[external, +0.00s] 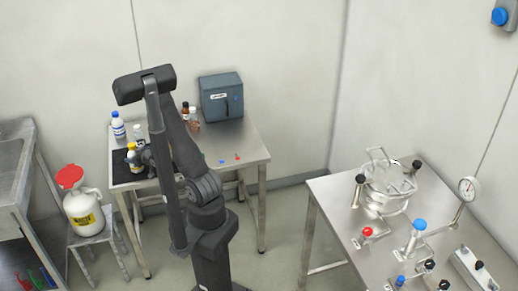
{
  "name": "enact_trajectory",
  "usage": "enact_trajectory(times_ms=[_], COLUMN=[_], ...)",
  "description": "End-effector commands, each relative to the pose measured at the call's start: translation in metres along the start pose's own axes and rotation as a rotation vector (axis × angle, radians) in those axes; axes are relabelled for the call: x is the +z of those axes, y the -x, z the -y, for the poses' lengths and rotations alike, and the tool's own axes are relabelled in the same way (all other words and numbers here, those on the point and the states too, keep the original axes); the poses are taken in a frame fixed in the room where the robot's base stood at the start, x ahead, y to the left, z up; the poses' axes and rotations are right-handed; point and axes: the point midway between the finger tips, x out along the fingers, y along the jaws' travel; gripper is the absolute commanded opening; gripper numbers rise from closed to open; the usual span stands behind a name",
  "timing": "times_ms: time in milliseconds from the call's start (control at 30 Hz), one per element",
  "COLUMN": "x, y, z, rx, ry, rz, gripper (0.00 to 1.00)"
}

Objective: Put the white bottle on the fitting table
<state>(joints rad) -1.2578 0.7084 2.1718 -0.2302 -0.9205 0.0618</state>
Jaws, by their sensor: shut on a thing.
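My gripper (140,156) is small and partly hidden by my arm, low over the dark mat on the back table. Whether this bottle touches the mat is too small to tell. Another white bottle, with a blue cap and blue label (118,126), stands at the left back of the same table. The steel table with glassware, valves and a gauge, which appears to be the fitting table (332,212), stands at the right, well away from my gripper.
A pale bottle (138,132) and brown bottles (186,112) stand near a grey-blue box (221,97) on the back table (254,153). A large red-capped canister (83,212) sits on a stool at the left. The fitting table's left front strip looks bare.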

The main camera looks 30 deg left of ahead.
Motion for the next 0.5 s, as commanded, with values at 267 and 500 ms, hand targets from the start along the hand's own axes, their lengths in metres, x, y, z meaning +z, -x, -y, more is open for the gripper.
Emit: enact_trajectory(times_ms=[267,500], x=[0.0031,0.0026], y=[-0.0012,-0.0010], z=[0.0001,0.0000], rx=[0.000,0.000], ry=[0.000,0.000], rz=[0.002,0.001], gripper=[0.62,0.80])
